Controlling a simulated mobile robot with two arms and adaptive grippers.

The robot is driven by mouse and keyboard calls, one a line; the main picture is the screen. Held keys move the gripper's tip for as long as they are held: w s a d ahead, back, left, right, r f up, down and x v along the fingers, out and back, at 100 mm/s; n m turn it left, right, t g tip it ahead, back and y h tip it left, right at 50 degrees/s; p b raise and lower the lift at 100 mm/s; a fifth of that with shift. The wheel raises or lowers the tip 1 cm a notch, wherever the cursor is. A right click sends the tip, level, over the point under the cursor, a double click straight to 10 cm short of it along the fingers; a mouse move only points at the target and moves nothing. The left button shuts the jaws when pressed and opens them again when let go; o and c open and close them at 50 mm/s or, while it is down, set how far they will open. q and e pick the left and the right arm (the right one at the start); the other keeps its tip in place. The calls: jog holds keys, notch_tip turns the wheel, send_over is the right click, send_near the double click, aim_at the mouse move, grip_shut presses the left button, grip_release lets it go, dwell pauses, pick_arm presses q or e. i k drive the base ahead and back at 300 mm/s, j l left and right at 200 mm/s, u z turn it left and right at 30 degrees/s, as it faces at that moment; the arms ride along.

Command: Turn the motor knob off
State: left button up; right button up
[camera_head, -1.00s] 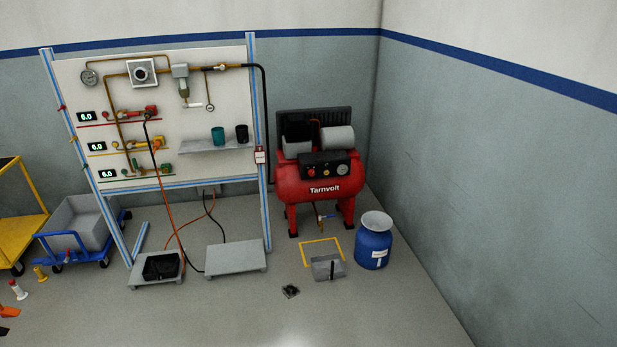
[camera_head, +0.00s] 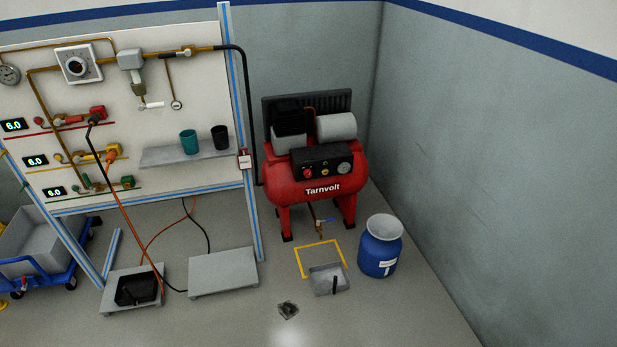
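A red Tarnvolt compressor (camera_head: 318,188) stands at the back against the wall, right of the pneumatic panel. Its dark control box (camera_head: 322,163) carries a red knob or button, a yellow one in the middle and a round gauge at the right. Which of these is the motor knob, and how it is set, is too small to tell. A white square plate with a round dial (camera_head: 78,62) is mounted on the upper left of the panel. Neither of my grippers is in view.
The panel (camera_head: 190,112) holds pipes, coloured valves, readouts of 6.0 and a shelf (camera_head: 198,151) with two cups. Two low grey platforms (camera_head: 224,272), a grey tray (camera_head: 328,280), a blue drum (camera_head: 380,247) and a small dark object (camera_head: 288,310) are on the floor. The front floor is mostly clear.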

aim_at(307, 172)
jog(key=i+l+u, duration=0.15)
jog(key=i+l, duration=0.35)
jog(key=i+l+u, duration=0.1)
jog(key=i+l, duration=0.4)
jog(key=i+l+u, duration=0.15)
jog(key=i+l, duration=0.3)
jog(key=l, duration=0.2)
